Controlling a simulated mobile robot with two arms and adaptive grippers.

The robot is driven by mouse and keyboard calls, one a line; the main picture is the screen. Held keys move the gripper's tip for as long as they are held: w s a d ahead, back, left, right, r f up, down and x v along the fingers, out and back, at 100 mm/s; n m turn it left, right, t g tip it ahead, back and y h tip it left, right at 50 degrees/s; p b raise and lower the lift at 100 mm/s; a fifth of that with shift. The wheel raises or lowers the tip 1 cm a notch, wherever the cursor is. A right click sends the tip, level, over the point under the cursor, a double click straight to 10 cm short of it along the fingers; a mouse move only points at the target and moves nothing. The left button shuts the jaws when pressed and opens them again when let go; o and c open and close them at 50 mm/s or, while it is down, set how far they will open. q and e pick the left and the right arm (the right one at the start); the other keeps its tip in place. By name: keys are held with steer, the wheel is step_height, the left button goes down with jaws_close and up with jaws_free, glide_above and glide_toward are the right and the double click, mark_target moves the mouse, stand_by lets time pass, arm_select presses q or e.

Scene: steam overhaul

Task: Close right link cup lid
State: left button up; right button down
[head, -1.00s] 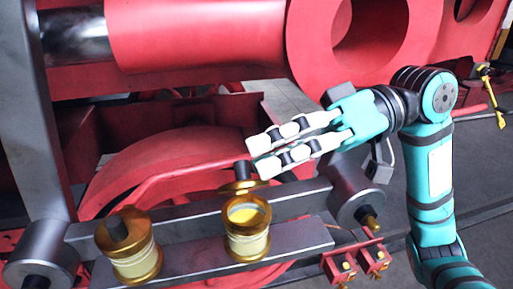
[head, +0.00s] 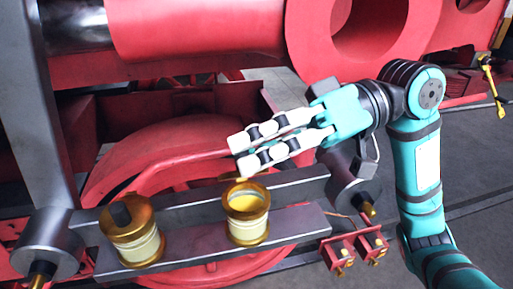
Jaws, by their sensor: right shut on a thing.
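The right link cup (head: 248,226) is a brass cup with a pale band on the grey link bars. Its mouth is open and yellow shows inside. Its brass lid (head: 231,181) shows only as a thin edge behind the rim; my gripper hides the rest and its dark knob. My right gripper (head: 241,155) comes in from the right, just above and behind the cup, its fingers shut on the lid's knob. The left link cup (head: 146,247) has its lid on, with a dark knob on top. My left gripper is out of view.
The grey link bars (head: 190,214) run beneath both cups. A red wheel (head: 150,160) lies behind them, with a large red cylinder (head: 200,27) above. Small red boxes (head: 352,248) with brass fittings hang at the lower right.

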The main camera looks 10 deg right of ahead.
steer(key=shift+f, duration=0.2)
steer(key=n+b, duration=0.1)
steer(key=s+n+t+b, duration=0.1)
steer(key=shift+s+f+b, duration=0.1)
steer(key=shift+f+b, duration=0.25)
steer(key=shift+f, duration=0.05)
steer(key=shift+s+f+n+t+b, duration=0.15)
steer(key=shift+s+n+t+b, duration=0.15)
steer(key=shift+n+b, duration=0.25)
steer(key=shift+s+f+n+t+b, duration=0.15)
steer(key=shift+n+t+b, duration=0.3)
steer(key=shift+n, duration=0.1)
steer(key=shift+s+n+b, duration=0.15)
steer(key=shift+n+b, duration=0.3)
steer(key=shift+n, duration=0.05)
